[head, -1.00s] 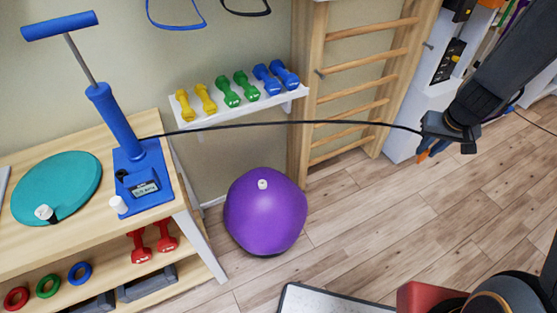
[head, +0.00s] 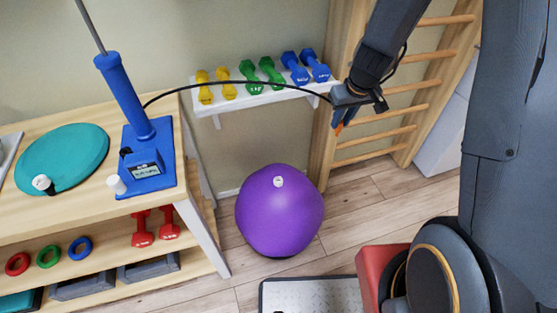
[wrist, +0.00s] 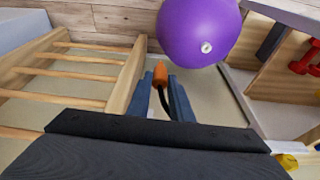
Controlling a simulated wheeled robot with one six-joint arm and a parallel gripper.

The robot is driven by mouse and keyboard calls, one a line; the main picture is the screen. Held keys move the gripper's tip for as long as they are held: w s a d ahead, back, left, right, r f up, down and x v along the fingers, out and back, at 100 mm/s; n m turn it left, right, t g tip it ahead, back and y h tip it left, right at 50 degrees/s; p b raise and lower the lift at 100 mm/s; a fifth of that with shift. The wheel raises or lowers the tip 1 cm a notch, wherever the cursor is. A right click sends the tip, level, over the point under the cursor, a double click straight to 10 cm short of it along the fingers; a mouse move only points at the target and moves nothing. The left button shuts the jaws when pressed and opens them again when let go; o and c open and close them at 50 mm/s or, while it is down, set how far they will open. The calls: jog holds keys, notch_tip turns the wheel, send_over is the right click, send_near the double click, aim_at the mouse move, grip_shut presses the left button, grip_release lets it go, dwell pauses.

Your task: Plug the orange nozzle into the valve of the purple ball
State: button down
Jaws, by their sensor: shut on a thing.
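The purple ball (head: 279,215) stands on the floor in the head view, with its pale valve (head: 278,181) on top. In the wrist view the ball (wrist: 190,30) is at the top, and its valve (wrist: 206,47) faces the camera. My gripper (head: 338,126) is above and to the right of the ball, apart from it. It is shut on the orange nozzle (wrist: 160,73), whose tip points away from my wrist. A black hose (head: 235,84) runs from the nozzle to the blue pump (head: 125,98) on the table. The jaws hide part of the nozzle.
The wooden table (head: 88,218) with a teal disc (head: 65,150) stands at the left. A white shelf (head: 262,98) with yellow, green and blue dumbbells is on the wall behind the ball. Wall bars (head: 405,115) stand behind my gripper. A flat framed plate (head: 310,295) lies before the ball.

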jog(key=a+f+n+g+y+b, duration=0.1)
jog(key=a+f+n+b, duration=0.3)
jog(key=a+f+b, duration=0.5)
jog(key=w+a+f+n+y+b, duration=0.1)
jog(key=a+f+n+b, duration=0.4)
jog(key=a+f+b, duration=0.4)
jog(key=shift+w+a+f+g+b, duration=0.15)
jog(key=shift+w+f+g+b, duration=0.2)
jog(key=shift+f+b, duration=2.8)
jog(key=shift+s, duration=0.1)
jog(key=shift+b, duration=0.8)
jog(key=shift+f+b, duration=1.5)
jog(key=shift+b, duration=0.55)
jog(key=c, duration=1.5)
grip_release()
jog(key=shift+s, duration=0.1)
